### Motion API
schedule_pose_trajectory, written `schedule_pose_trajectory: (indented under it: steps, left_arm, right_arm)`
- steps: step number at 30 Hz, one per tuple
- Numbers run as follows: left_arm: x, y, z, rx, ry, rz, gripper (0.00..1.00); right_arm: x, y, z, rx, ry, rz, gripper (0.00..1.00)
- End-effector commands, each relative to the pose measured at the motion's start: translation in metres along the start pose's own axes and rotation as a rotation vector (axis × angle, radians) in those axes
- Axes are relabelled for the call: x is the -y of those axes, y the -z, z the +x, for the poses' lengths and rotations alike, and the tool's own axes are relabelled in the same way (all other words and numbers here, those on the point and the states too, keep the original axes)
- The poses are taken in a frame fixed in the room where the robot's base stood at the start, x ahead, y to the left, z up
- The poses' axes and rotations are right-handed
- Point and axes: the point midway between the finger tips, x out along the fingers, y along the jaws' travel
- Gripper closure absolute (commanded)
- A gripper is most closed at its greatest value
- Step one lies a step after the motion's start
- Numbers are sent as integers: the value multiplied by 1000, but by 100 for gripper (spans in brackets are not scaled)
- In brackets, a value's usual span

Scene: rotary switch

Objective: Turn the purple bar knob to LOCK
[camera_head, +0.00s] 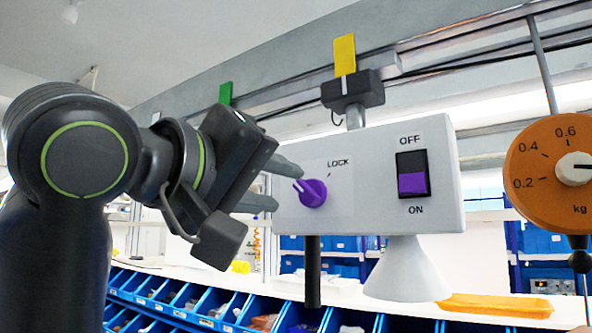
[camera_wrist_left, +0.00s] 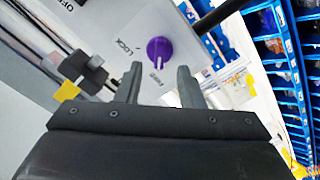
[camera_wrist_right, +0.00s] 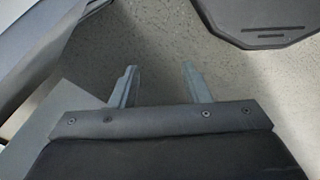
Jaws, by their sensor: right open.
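The purple bar knob (camera_head: 313,193) sits on the left part of a white panel box (camera_head: 372,190). Its white mark points left, away from the LOCK label at its upper right. My left gripper (camera_head: 287,187) is open just left of the knob, fingers pointing at it. In the left wrist view the knob (camera_wrist_left: 159,48) lies just beyond the gap between the open fingertips (camera_wrist_left: 160,68), apparently not held. Its white mark faces a small label between the fingers, too small to read surely. My right gripper (camera_wrist_right: 160,68) is open and empty, shown only in the right wrist view.
A purple rocker switch (camera_head: 412,174) marked OFF and ON is on the panel's right. An orange dial (camera_head: 550,172) marked in kg hangs farther right. A dark rod (camera_head: 312,270) hangs below the panel. Blue bins (camera_head: 255,320) line the bottom. Grey floor (camera_wrist_right: 160,35) lies below my right gripper.

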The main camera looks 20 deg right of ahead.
Motion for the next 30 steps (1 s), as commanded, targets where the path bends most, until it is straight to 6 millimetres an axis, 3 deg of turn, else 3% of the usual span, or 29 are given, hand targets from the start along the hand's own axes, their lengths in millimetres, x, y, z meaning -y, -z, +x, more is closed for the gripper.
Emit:
schedule_pose_trajectory:
  steps: [3,9,20,28,30]
  left_arm:
    - [-2,1,21,5,1,-3,65]
    - [-1,1,44,3,0,-2,65]
    - [1,0,49,-1,1,1,65]
    - [0,0,49,0,1,1,98]
    - [0,0,49,0,1,1,100]
  right_arm:
    - [-1,1,-14,0,0,0,57]
    - [-2,2,-23,0,0,0,57]
    - [-2,2,-23,0,0,0,57]
    - [-2,3,-23,0,0,0,57]
    - [-2,3,-23,-1,0,0,57]
